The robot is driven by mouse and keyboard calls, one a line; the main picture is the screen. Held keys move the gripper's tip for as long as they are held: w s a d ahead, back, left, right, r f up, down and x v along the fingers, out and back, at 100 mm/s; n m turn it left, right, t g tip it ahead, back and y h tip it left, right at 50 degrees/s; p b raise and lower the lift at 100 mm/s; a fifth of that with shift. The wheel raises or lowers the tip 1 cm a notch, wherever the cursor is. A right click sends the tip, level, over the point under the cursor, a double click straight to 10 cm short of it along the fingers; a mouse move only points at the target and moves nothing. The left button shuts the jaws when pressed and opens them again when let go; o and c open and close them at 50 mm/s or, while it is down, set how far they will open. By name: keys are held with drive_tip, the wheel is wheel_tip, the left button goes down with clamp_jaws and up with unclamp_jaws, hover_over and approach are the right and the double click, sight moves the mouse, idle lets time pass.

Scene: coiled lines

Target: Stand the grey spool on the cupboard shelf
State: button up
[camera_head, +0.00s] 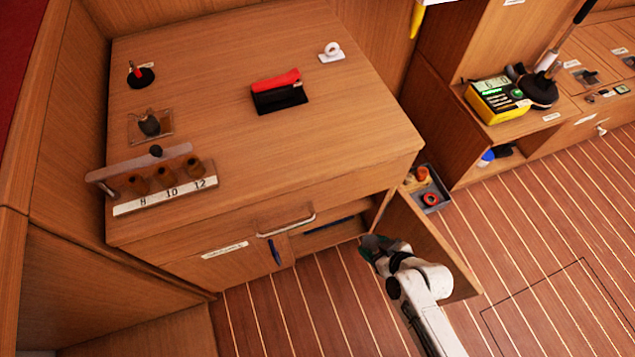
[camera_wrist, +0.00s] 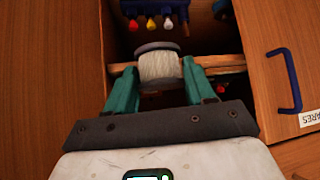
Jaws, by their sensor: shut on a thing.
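The grey spool (camera_wrist: 160,66) has dark rims and pale line wound on it. In the wrist view it sits between the teal fingers of my gripper (camera_wrist: 160,80), which is shut on it. In the head view my gripper (camera_head: 372,246) is in front of the open cupboard, beside its swung-out door, and the spool cannot be made out. The cupboard opening (camera_head: 333,236) shows under the worktop. In the wrist view the shelf (camera_wrist: 208,68) is a wooden board behind the spool. Whether the spool touches the shelf, I cannot tell.
The open door (camera_head: 436,250) stands right of my gripper. A closed door with a blue handle (camera_wrist: 285,80) borders the opening. Small items with red, yellow and white tips (camera_wrist: 151,23) hang above the shelf. A grey bin (camera_head: 432,193) stands behind the open door.

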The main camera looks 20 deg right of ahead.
drive_tip(key=w+a, duration=0.1)
drive_tip(key=w, duration=0.3)
drive_tip(key=w+a+b, duration=0.1)
drive_tip(key=w, duration=0.4)
drive_tip(key=w+a+b, duration=0.1)
drive_tip(key=w, duration=0.3)
drive_tip(key=shift+w+a, duration=0.2)
drive_tip(key=shift+a, duration=0.1)
drive_tip(key=w, duration=0.2)
drive_tip(key=w+a+b, duration=0.1)
drive_tip(key=shift+w, duration=0.35)
drive_tip(key=shift+s+d+f+b, duration=0.15)
drive_tip(key=shift+f+b, duration=0.15)
drive_tip(key=shift+f, duration=0.35)
drive_tip(key=shift+f, duration=0.1)
drive_tip(key=shift+f, duration=0.15)
drive_tip(key=o, duration=1.2)
drive_tip(key=shift+c, duration=0.2)
